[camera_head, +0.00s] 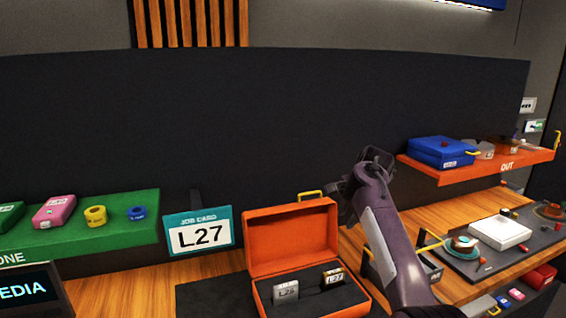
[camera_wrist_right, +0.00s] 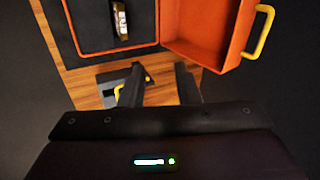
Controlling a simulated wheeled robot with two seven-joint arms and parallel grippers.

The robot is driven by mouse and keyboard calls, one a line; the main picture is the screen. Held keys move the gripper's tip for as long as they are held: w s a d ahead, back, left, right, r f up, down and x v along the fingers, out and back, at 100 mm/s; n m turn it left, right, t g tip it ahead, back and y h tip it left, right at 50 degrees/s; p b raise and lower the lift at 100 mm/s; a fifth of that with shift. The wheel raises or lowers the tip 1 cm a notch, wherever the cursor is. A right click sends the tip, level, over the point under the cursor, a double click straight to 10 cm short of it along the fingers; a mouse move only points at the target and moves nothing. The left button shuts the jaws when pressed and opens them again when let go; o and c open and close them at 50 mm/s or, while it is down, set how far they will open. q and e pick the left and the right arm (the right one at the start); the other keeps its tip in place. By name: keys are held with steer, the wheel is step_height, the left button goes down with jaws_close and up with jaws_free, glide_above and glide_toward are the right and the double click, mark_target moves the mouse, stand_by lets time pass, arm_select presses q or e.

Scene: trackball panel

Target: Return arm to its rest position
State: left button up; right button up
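My right gripper (camera_head: 372,158) is raised above the wooden bench, to the right of the open orange case (camera_head: 258,300). In the right wrist view its two fingers (camera_wrist_right: 159,84) stand apart, with bare bench visible between them and nothing held. The case also shows in the wrist view, with its lid (camera_wrist_right: 211,30) and yellow handle (camera_wrist_right: 262,32). Inside the case lie a grey labelled block (camera_head: 286,291) and a dark block labelled L27 (camera_head: 333,277). My left gripper is not in view.
A job card reading L27 (camera_head: 198,231) stands left of the case. A green shelf (camera_head: 140,205) holds coloured parts. An orange OUT shelf (camera_head: 480,171) carries a blue case (camera_head: 441,151). A dark tray (camera_head: 465,263) with a white box (camera_head: 500,232) lies at right.

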steer(key=s+d+f+n+h, duration=0.1)
steer(key=s+d+f+n, duration=0.2)
steer(key=s+f, duration=0.6)
steer(key=s+d+f+n, duration=0.3)
steer(key=s+f, duration=0.4)
steer(key=f, duration=0.5)
steer(key=s+a+n+g, duration=0.2)
steer(key=s+n, duration=0.7)
steer(key=s, duration=2.1)
step_height(320, 180, down, 32)
steer(key=s+a+b, duration=0.1)
steer(key=b, duration=0.1)
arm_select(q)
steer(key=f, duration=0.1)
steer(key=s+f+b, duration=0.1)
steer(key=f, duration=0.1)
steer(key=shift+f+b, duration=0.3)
arm_select(e)
steer(key=s+d+f+g, duration=0.1)
steer(key=s+d+f, duration=0.2)
steer(key=s+f, duration=1.6)
steer(key=shift+s+f+g+h, duration=0.3)
steer(key=shift+s+f+g, duration=0.1)
steer(key=shift+f, duration=0.2)
